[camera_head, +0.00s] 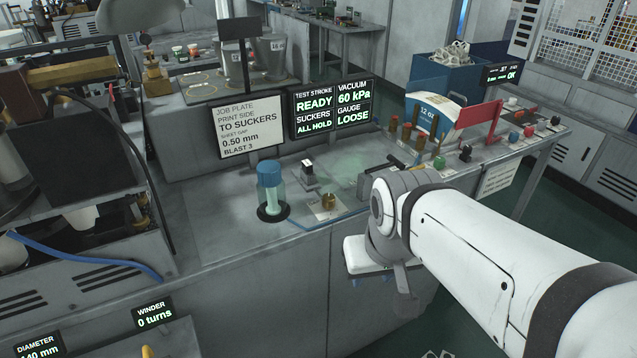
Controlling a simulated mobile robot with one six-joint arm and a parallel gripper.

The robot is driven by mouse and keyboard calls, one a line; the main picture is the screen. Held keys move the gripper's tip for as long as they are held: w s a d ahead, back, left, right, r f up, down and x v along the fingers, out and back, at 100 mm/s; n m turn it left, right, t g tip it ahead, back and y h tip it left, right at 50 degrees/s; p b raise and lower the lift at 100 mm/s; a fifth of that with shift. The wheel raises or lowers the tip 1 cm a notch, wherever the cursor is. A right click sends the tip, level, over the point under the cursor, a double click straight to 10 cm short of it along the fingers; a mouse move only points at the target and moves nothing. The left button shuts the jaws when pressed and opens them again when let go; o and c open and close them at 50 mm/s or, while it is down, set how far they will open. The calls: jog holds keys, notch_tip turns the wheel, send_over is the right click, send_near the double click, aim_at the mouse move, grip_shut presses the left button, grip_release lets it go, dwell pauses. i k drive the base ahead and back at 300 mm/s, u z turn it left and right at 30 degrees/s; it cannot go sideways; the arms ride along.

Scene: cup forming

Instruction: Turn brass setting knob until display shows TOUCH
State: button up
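A small brass knob (328,202) stands on a light plate on the grey bench top, left of my arm. The display (332,106) behind it reads TEST STROKE READY, SUCKERS ALL HOLD, VACUUM 60 kPa and GAUGE LOOSE. My white arm comes in from the right, and its wrist end is at the front edge of the bench, right of the knob. My gripper (401,280) is only partly in view below the wrist; its fingers cannot be made out. The wrist is apart from the knob in the picture.
A blue-capped clear cylinder (270,190) stands left of the knob, and a small black-and-white block (309,174) behind it. A job plate sign (250,124) reads sheet gap 0.50 mm. Levers and coloured buttons line the right bench. Bare bench top lies at the left.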

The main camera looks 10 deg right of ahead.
aim_at(328, 199)
jog(key=k, duration=1.2)
jog(key=z, duration=1.15)
jog(key=i, duration=1.3)
jog(key=u, duration=1.8)
jog(key=i, duration=0.95)
jog(key=z, duration=0.05)
